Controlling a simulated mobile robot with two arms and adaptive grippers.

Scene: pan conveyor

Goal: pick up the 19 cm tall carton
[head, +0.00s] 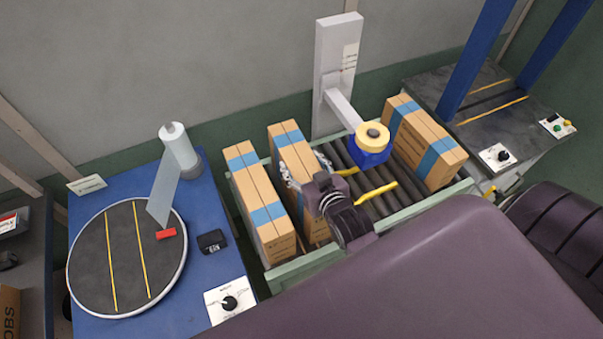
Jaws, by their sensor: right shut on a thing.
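Three brown cartons with blue tape bands stand upright on the roller conveyor: the left carton (262,205), the middle carton (291,140) and the right carton (425,142). Which one is 19 cm tall cannot be told from labels here. My right gripper (291,176) is shut on the middle carton, and its wrist lies to the right of it. The gripper and wrist hide part of the middle carton. Whether that carton touches the rollers is not clear. My left gripper is not in view.
The conveyor (345,157) has bare rollers between the middle and right cartons, with yellow pieces and a blue-and-yellow head on a grey post (338,75). A blue table (190,265) with a round turntable (125,255) stands left. A dark machine (470,100) stands right.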

